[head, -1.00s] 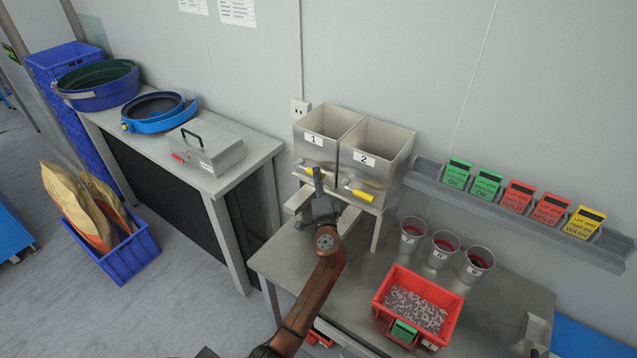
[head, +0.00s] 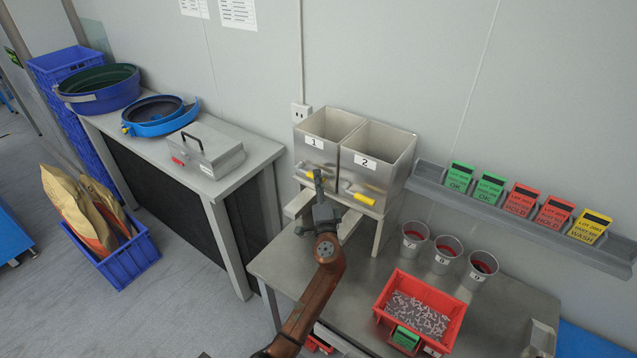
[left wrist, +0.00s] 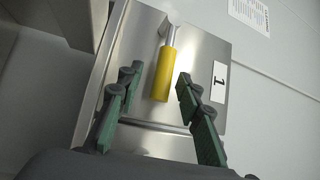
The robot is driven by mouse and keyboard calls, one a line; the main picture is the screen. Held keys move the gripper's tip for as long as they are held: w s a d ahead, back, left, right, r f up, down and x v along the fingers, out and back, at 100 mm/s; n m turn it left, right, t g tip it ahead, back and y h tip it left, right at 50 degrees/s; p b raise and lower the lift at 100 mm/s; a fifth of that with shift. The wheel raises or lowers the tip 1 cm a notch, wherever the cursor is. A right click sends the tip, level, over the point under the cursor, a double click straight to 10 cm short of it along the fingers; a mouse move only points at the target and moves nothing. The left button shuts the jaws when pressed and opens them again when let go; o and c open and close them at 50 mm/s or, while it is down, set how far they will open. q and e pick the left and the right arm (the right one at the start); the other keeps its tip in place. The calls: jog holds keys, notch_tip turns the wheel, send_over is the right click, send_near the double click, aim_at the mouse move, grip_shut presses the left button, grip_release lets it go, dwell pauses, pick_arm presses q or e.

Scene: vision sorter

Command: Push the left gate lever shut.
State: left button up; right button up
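The left gate lever (head: 310,175) has a yellow grip and sits low on the front of the metal hopper marked 1 (head: 318,155). My left gripper (head: 318,180) is in front of it and hides part of it in the head view. In the left wrist view the yellow lever (left wrist: 164,75) hangs from a metal rod, between the two spread green fingers of my left gripper (left wrist: 156,80). The fingers do not visibly touch it. The right lever (head: 362,197) sits on the hopper marked 2 (head: 380,160). My right gripper is not in view.
The hoppers stand on a small stand at the back of the metal table (head: 480,315). Several labelled cups, including one cup (head: 413,240), and a red bin (head: 455,315) of small pieces stand to the right. A side bench (head: 255,150) with a grey case is at left.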

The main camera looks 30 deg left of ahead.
pick_arm(q)
jog(key=v, duration=1.2)
jog(key=shift+a, duration=0.1)
